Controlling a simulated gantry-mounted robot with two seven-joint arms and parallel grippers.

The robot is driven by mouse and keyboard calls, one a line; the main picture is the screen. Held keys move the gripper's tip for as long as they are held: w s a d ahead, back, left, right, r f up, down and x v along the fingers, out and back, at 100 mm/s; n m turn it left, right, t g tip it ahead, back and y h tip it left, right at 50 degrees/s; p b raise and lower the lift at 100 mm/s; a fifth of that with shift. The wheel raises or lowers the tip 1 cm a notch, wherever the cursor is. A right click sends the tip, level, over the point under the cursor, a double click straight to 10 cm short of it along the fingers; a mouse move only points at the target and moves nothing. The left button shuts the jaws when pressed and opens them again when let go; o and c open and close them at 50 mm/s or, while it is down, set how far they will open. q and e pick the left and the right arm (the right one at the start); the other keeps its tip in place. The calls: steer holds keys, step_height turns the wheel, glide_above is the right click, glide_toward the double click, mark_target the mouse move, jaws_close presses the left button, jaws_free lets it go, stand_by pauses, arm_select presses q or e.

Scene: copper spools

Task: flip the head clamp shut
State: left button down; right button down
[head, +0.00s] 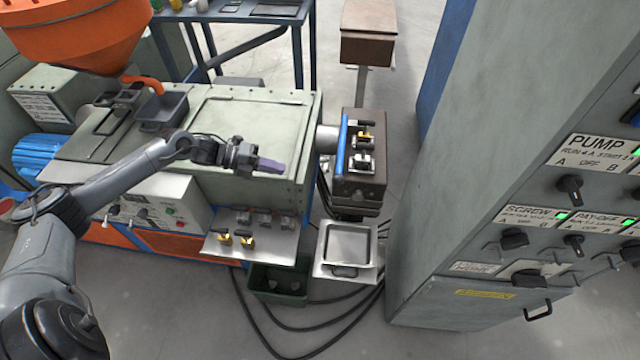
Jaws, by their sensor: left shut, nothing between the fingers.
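The head clamp (361,161) sits on top of the dark head block at the right end of the green machine, with several small metal and yellow-black parts beside it. Whether its lever is open or closed is too small to tell. My left gripper (270,166) is shut and empty, above the machine's top near its right end. It points right, toward the head block, and is apart from it. My right gripper is not in view.
A grey control cabinet (460,180) stands at the right. A metal tray (345,272) lies below the head block. A shelf (222,246) with yellow-topped parts juts from the machine's front. A green bin (277,296) and black cables are on the floor. An orange hopper (75,30) stands at upper left.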

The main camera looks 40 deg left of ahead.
arm_select(q)
steer(key=shift+w+a+r, duration=0.1)
steer(key=shift+w+r, duration=0.05)
steer(key=shift+w, duration=0.1)
stand_by(0.3)
glide_toward(339, 178)
steer(key=w+d+f, duration=0.2)
steer(key=w+f, duration=0.1)
steer(key=shift+w+d+f, duration=0.25)
steer(key=shift+d, duration=0.15)
steer(key=shift+d, duration=0.1)
stand_by(0.4)
steer(key=w+d+b, duration=0.1)
steer(key=d, duration=0.1)
steer(key=w+d+b, duration=0.1)
steer(key=d, duration=0.1)
steer(key=shift+w+b, duration=0.35)
steer(key=shift+w, duration=0.05)
steer(key=shift+s, duration=0.1)
